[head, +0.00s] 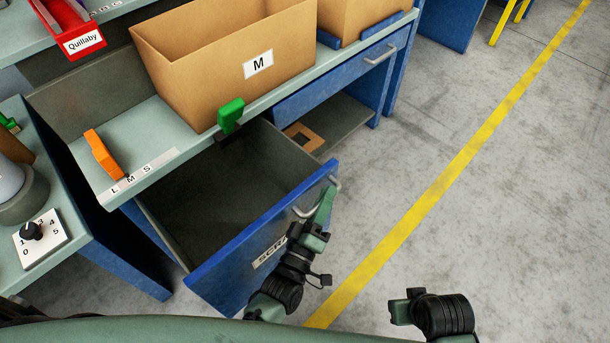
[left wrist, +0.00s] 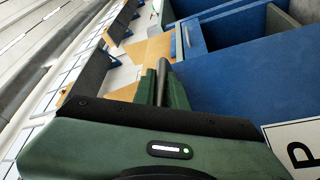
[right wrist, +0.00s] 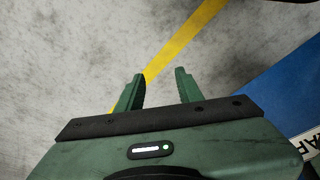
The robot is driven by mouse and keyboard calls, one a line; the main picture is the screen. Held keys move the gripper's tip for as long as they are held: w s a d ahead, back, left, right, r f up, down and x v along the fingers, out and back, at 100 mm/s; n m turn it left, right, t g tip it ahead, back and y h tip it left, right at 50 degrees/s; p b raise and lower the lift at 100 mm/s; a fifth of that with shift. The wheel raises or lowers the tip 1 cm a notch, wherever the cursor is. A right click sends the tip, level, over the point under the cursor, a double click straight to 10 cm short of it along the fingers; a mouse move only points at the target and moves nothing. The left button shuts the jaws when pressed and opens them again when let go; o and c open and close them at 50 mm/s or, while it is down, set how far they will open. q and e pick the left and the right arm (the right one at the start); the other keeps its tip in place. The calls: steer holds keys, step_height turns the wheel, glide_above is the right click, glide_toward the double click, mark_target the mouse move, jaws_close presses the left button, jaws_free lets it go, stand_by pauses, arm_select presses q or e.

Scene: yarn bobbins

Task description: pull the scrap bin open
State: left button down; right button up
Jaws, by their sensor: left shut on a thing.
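The scrap bin (head: 225,262) is a blue-fronted drawer under the bench, with a grey inside and a partly covered SCRAP label. It stands well out from the bench and its inside looks empty. My left gripper (head: 325,205) is shut on the bin's metal handle (head: 302,212) at the right part of the front. In the left wrist view the handle bar (left wrist: 162,72) sits between the green fingers. My right gripper (right wrist: 160,85) is open and empty above the floor; the bin front's corner (right wrist: 285,95) shows at its right.
A cardboard box marked M (head: 225,65) stands on the bench (head: 135,140), with an orange piece (head: 103,155) and a green piece (head: 231,115) near the edge. A dial panel (head: 40,238) is at left. The floor (head: 480,200) to the right is clear, crossed by a yellow line.

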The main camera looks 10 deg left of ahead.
arm_select(q)
steer(key=shift+s+d, duration=1.15)
steer(key=shift+d, duration=0.3)
arm_select(e)
steer(key=shift+f, duration=0.55)
arm_select(q)
steer(key=c, duration=1.7)
jaws_free()
